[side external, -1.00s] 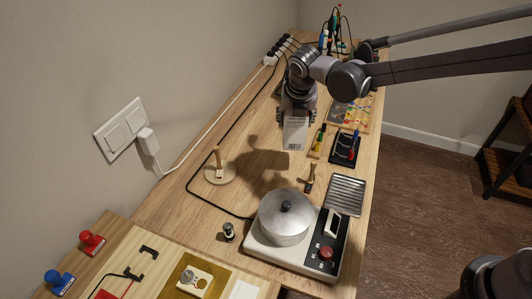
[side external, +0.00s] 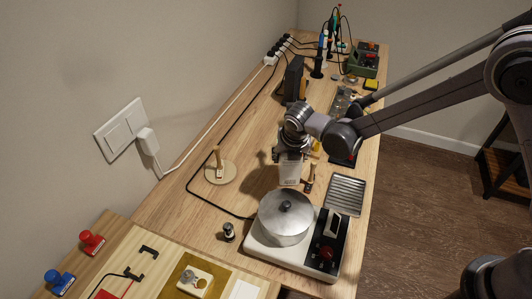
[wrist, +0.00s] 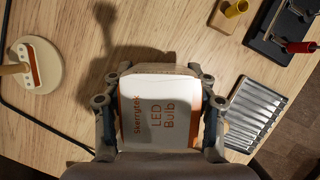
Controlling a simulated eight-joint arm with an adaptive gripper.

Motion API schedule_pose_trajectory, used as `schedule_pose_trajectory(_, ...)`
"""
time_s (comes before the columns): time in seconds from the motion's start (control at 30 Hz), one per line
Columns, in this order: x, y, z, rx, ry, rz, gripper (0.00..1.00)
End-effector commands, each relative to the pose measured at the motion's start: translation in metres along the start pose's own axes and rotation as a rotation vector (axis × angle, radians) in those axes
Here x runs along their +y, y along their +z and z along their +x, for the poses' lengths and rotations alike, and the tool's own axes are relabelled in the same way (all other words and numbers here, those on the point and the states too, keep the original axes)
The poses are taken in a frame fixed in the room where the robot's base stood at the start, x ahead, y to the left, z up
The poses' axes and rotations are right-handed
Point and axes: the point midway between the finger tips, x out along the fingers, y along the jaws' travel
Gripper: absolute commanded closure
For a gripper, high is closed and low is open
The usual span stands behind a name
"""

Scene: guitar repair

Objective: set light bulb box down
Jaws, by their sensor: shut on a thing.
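The light bulb box (wrist: 160,112) is white with orange edges and the words "LED Bulb", and fills the middle of the wrist view. My gripper (wrist: 160,103) is shut on it, with a finger on each side. In the side external view the box (side external: 290,171) hangs below my gripper (side external: 291,156), over the wooden bench (side external: 255,182) behind the pot. I cannot tell whether its bottom touches the bench. My arm hides part of the bench behind it.
A pot (side external: 286,216) on a hot plate stands in front of the box. A small wooden-handled tool (side external: 308,182) and a ribbed metal tray (side external: 345,195) are to the right. A round wooden stand (side external: 219,172) is to the left, with clear bench between.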

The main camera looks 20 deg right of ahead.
Motion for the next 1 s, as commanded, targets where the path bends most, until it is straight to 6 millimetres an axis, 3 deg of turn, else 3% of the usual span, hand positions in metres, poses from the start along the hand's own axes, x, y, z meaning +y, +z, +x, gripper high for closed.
schedule_pose_trajectory(0.4, 0.000, -0.002, 0.005, 0.000, 0.000, 0.000, 0.73)
schedule_pose_trajectory(0.43, 0.000, -0.002, 0.004, 0.000, 0.000, 0.000, 0.34)
schedule_pose_trajectory(0.5, 0.000, -0.002, 0.004, 0.000, 0.000, 0.000, 0.20)
schedule_pose_trajectory(0.83, 0.000, -0.001, 0.003, 0.000, 0.000, 0.000, 0.20)
schedule_pose_trajectory(1.0, 0.000, -0.001, -0.008, 0.000, 0.000, -0.001, 0.20)
